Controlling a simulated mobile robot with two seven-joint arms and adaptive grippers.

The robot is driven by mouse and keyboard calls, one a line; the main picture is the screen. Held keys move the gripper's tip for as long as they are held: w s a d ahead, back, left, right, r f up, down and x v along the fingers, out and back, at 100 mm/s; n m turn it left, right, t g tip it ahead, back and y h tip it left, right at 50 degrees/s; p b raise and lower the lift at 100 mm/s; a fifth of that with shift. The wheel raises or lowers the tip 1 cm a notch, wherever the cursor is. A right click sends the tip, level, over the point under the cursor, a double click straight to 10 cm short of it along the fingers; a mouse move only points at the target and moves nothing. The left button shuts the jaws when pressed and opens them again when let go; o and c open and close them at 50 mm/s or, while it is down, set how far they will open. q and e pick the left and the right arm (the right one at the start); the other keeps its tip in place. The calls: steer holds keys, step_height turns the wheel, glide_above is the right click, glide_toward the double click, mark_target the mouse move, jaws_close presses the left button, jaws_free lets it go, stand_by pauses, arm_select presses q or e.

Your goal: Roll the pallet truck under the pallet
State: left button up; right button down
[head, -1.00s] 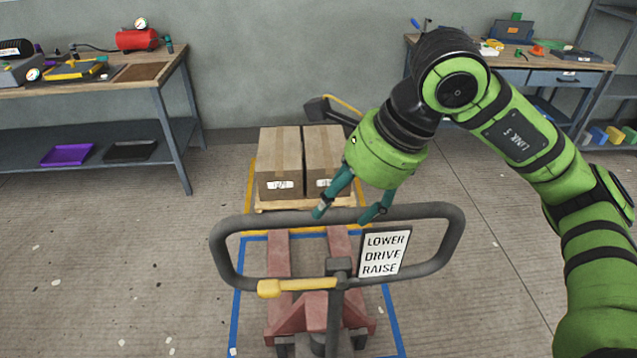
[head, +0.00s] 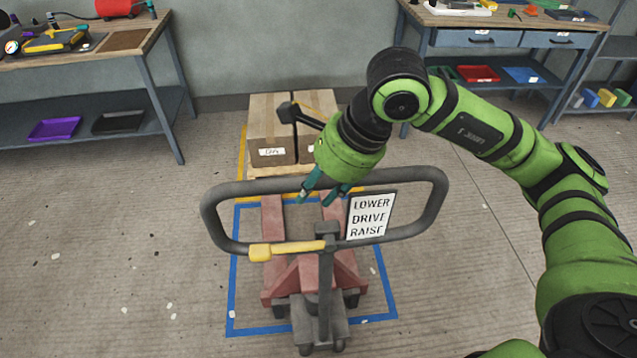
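The red pallet truck (head: 311,275) stands inside a blue floor outline, forks pointing away from me. Its dark loop handle (head: 428,225) faces me, with a yellow lever (head: 285,250) and a sign (head: 370,216) reading LOWER, DRIVE, RAISE. The wooden pallet (head: 285,171) lies beyond, bearing two cardboard boxes (head: 268,130). The forks appear short of the pallet; the handle partly hides this gap. My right gripper (head: 319,198) is at the handle's top bar, its teal fingers apart. I cannot tell whether they touch the bar. My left gripper is out of view.
A workbench (head: 145,55) with tools stands at the left, another bench (head: 450,38) with drawers at the back right, and a shelf rack (head: 622,60) at the far right. A yellow floor line (head: 241,160) runs beside the pallet.

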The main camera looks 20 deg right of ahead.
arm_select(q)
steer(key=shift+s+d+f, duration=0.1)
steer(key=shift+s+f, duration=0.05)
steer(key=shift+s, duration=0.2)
arm_select(e)
steer(key=w+d, duration=0.3)
steer(key=w, duration=1.1)
steer(key=shift+w+d+r, duration=0.15)
steer(key=shift+w+d, duration=0.25)
steer(key=shift+s+a, duration=0.1)
stand_by(0.3)
